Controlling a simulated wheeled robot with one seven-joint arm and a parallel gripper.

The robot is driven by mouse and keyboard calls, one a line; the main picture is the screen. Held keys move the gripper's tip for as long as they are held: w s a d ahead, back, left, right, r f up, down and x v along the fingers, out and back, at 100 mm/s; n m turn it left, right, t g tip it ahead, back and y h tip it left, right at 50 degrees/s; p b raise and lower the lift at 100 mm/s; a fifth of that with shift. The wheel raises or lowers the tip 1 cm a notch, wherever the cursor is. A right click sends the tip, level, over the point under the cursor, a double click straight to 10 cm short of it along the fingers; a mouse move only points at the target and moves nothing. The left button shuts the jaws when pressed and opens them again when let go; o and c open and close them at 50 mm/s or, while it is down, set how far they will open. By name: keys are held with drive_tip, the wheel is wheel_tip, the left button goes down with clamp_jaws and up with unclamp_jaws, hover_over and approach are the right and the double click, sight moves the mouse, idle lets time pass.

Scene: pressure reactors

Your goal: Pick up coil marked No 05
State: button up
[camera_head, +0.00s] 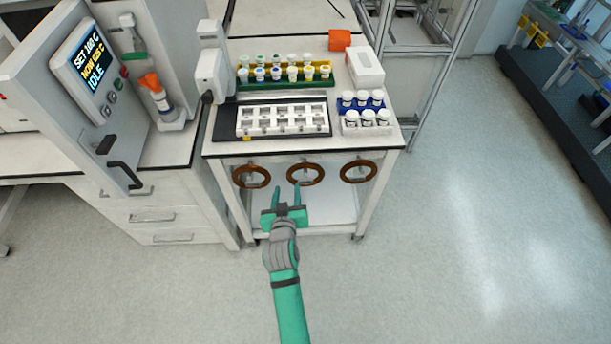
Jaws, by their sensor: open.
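Three brown ring-shaped coils hang in a row on the front of the white cart: a left coil (251,177), a middle coil (305,174) and a right coil (359,172). No number can be read on any of them, so I cannot tell which is No 05. My gripper (287,190) is open and empty, its two fingers pointing toward the cart front. In the picture its fingertips lie just below the gap between the left and middle coils, near the middle one. I cannot tell the exact depth between them.
The cart top (370,140) holds a white block (283,121), racks of capped vials (285,75), a white box (366,68) and an orange block (340,40). A cabinet with a display (86,60) and drawers stands left. The floor (450,230) at right is clear.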

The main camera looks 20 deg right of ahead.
sight(290, 179)
drive_tip(key=shift+x, duration=4.25)
drive_tip(key=shift+s+d, duration=0.1)
drive_tip(key=shift+d, duration=0.05)
clamp_jaws()
